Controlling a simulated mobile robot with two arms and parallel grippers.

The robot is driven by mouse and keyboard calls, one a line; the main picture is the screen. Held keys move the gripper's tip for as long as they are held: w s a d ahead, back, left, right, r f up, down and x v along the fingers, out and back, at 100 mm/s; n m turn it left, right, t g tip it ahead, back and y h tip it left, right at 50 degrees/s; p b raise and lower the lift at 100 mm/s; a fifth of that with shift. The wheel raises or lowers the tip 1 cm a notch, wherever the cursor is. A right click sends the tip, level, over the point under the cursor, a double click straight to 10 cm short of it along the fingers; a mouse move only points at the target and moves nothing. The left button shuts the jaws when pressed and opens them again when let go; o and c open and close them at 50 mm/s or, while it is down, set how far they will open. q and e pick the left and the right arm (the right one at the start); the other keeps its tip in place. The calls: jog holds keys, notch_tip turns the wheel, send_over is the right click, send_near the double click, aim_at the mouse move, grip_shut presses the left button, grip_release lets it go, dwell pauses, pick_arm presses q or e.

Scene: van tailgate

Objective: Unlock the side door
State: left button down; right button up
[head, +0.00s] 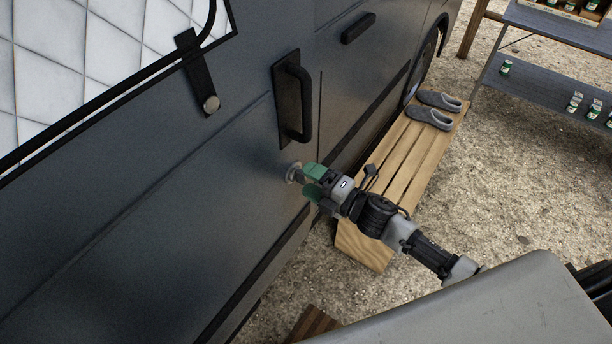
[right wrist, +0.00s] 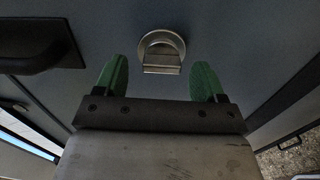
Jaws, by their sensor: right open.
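The dark grey side door (head: 150,200) of the van fills the left of the head view. A round metal lock (head: 294,172) sits on it below a black door handle (head: 294,100). My right gripper (head: 309,183) is open beside the lock, its green fingertips near it. In the right wrist view the lock (right wrist: 162,52) is a metal ring with a flat tab, ahead of and between the two open fingers (right wrist: 158,80). The fingers look empty. My left gripper is not in view.
A wooden bench (head: 398,160) with grey slippers (head: 432,109) stands on the gravel along the van. A shelf (head: 545,80) with several small cans stands at the upper right. Open gravel (head: 530,170) lies right of the bench.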

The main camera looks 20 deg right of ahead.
jog(key=b+v, duration=0.1)
jog(key=v, duration=0.8)
jog(key=shift+r, duration=0.1)
